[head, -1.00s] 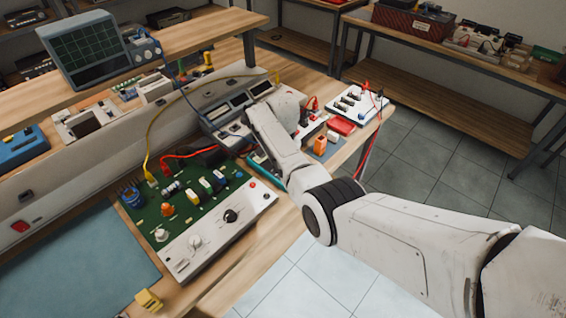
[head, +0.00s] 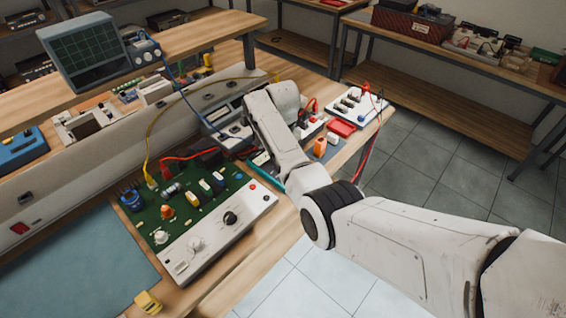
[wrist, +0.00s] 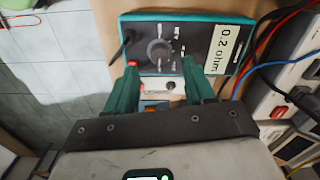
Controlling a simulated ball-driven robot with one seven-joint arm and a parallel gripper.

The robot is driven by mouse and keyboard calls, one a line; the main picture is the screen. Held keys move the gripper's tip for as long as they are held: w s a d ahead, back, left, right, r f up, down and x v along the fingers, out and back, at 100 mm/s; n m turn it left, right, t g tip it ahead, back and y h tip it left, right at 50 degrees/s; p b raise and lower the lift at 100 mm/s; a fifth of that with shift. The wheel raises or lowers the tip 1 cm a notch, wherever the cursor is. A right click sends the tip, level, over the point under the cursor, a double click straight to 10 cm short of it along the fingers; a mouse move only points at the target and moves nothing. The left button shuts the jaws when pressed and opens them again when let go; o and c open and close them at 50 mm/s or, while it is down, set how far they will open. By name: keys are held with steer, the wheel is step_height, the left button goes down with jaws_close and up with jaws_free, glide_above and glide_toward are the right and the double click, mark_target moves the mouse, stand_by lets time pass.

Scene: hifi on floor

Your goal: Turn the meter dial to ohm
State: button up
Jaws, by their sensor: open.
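The meter (wrist: 200,27) has a dark face in a teal case and lies across the top of the wrist view. Its display (wrist: 226,46) reads "0.2 ohm". Its round grey dial (wrist: 159,49) sits left of the display. My gripper (wrist: 160,65) is open, with its two green fingers apart. In the picture, the fingertips lie just below the dial, one to each side, and nothing is held between them. I cannot tell their height above the face. In the head view my arm hides most of the meter and the fingers.
A green circuit board (head: 180,200) with a white control panel (head: 220,235) lies left of my arm. A white board with leads (head: 358,103) and a red tray (head: 342,128) lie beyond it. Cables (wrist: 285,62) run right of the meter. The bench edge drops to tiled floor.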

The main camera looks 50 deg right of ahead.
step_height(320, 180, up, 7)
steer(key=shift+f+b, duration=0.2)
steer(key=shift+b, duration=0.15)
steer(key=shift+f, duration=0.1)
stand_by(0.3)
steer(key=s+a+f+n, duration=0.1)
steer(key=s+f, duration=0.1)
steer(key=f, duration=0.1)
steer(key=s+a+f+n, duration=0.1)
steer(key=s+a+f, duration=0.1)
steer(key=s+f, duration=0.1)
steer(key=s+a+f+n, duration=0.2)
steer(key=s+f, duration=0.1)
steer(key=shift+s+a+f+b, duration=0.15)
steer(key=shift+a+b, duration=0.1)
steer(key=shift+b, duration=0.05)
steer(key=s+a+f+n, duration=0.1)
steer(key=s+a+n, duration=0.2)
steer(key=s, duration=0.6)
steer(key=s+a+f+n, duration=0.1)
steer(key=s+a+n, duration=0.3)
steer(key=s, duration=0.5)
steer(key=s+a+f+n+t+b, duration=0.1)
steer(key=s+a+n, duration=0.3)
steer(key=s, duration=0.5)
steer(key=shift+a+f, duration=0.2)
steer(key=shift+a, duration=0.25)
